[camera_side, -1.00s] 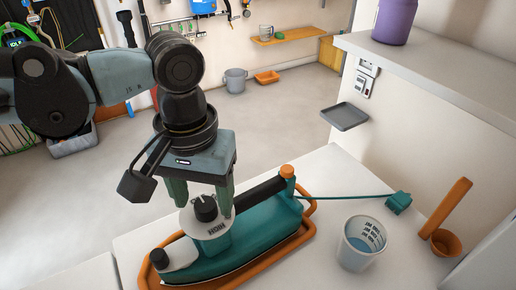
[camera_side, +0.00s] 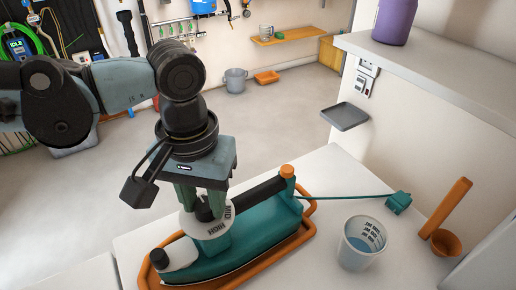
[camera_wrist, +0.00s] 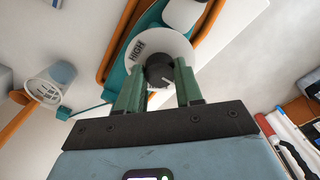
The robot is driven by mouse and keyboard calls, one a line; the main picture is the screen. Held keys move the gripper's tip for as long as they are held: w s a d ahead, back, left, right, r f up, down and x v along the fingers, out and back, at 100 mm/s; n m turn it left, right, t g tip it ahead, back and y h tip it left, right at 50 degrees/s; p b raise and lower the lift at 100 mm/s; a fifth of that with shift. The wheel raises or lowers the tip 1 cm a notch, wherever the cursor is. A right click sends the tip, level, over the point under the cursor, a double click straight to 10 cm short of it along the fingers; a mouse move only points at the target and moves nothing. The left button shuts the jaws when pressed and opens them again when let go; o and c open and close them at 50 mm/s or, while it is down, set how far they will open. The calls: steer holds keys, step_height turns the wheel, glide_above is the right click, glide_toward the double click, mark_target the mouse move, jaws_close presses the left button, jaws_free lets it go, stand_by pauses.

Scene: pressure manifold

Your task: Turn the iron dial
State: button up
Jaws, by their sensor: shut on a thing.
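The teal iron (camera_side: 255,225) lies in an orange tray (camera_side: 309,228) on the white counter. Its dial is a white lettered disc (camera_side: 222,221) with a black knob (camera_side: 206,213) on top. In the wrist view, my gripper (camera_wrist: 160,78) has one finger on each side of the black knob (camera_wrist: 159,69), and the disc (camera_wrist: 160,52) shows HIGH to the left. The fingers hide part of the knob and disc in the side view.
A teal cord (camera_side: 345,197) runs right from the iron to a plug (camera_side: 398,203). A clear measuring cup (camera_side: 361,243) stands right of the tray. A raised ledge (camera_side: 440,70) bounds the right side.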

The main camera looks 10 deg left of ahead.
steer(key=shift+m, duration=0.3)
steer(key=m, duration=0.5)
steer(key=shift+m, duration=0.3)
steer(key=m, duration=1.1)
steer(key=shift+m, duration=0.4)
steer(key=m, duration=0.5)
steer(key=shift+m, duration=0.4)
steer(key=o, duration=1)
steer(key=shift+o, duration=0.2)
